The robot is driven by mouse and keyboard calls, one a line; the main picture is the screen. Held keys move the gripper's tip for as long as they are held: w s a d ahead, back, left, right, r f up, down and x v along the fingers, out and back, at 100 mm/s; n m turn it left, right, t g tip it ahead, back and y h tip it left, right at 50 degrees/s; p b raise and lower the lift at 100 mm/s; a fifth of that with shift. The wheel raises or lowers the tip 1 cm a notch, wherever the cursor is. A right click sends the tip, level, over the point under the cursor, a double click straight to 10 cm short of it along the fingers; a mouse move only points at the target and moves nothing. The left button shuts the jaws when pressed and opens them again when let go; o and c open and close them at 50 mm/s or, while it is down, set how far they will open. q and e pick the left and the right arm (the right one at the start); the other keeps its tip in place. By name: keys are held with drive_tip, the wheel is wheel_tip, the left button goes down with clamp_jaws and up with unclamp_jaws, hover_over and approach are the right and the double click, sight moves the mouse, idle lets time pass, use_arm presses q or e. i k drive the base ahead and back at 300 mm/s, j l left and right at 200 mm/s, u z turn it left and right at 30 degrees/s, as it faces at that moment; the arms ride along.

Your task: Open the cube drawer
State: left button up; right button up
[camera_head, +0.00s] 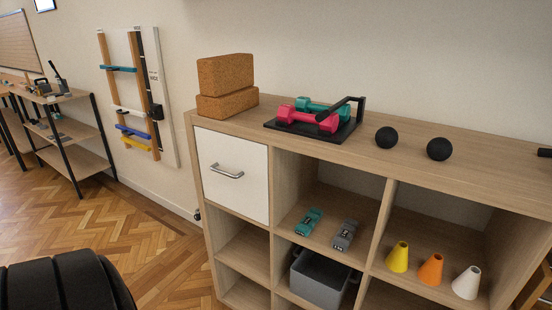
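The cube drawer (235,191) is a white front in the upper left cell of a wooden cube shelf (283,218). It looks closed, flush with the shelf face. A silver bar handle (227,171) is fixed near the middle of its front. Neither of my grippers shows in the head view, and nothing touches the handle.
On the shelf top are cork blocks (225,87), a black tray with pink dumbbells (307,119) and black balls (386,137). Open cells hold small weights, cones (431,270) and a grey bin (320,282). Parquet floor (150,240) is clear left of the shelf.

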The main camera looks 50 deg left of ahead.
sight(235, 170)
drive_tip(key=u, duration=1.9)
